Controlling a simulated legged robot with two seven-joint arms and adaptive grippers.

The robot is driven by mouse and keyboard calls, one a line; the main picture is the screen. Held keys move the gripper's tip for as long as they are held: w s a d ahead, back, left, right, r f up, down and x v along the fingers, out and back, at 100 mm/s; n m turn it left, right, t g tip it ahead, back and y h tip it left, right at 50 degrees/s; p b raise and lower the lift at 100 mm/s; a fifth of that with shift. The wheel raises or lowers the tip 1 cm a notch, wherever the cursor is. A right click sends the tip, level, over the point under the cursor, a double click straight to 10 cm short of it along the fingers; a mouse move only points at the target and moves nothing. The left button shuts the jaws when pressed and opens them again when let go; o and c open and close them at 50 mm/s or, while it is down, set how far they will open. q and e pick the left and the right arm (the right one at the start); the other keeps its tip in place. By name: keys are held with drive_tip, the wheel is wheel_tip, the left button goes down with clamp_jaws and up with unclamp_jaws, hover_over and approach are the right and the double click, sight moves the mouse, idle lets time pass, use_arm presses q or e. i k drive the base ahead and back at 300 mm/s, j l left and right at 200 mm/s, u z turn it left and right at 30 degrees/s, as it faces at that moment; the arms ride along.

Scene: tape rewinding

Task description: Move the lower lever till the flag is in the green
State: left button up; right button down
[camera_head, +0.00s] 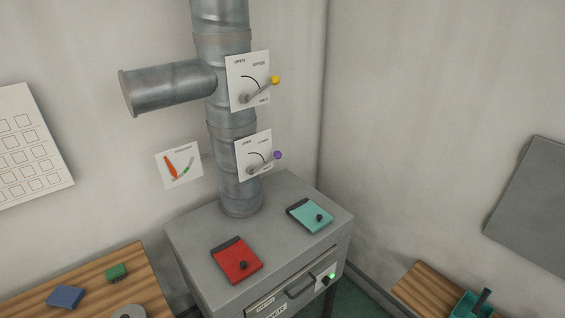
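The lower lever (266,161) is on a white plate (245,149) on the metal pipe, just above the grey cabinet. It ends in a purple knob (277,155) and points right and slightly up. A white gauge card (164,158) hangs on the wall left of the pipe. Its orange flag (170,167) leans up and left. The small green mark (186,170) lies to the right of the flag, and the flag is apart from it. Neither of my grippers shows in the head view.
An upper lever with a yellow knob (276,80) sits on a similar plate above. A side pipe (165,87) juts left. The grey cabinet (190,240) bears a red pad (234,259) and a teal pad (305,215). Wooden surfaces stand at both sides.

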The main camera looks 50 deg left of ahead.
sight(250, 171)
drive_tip(key=u, duration=1.6)
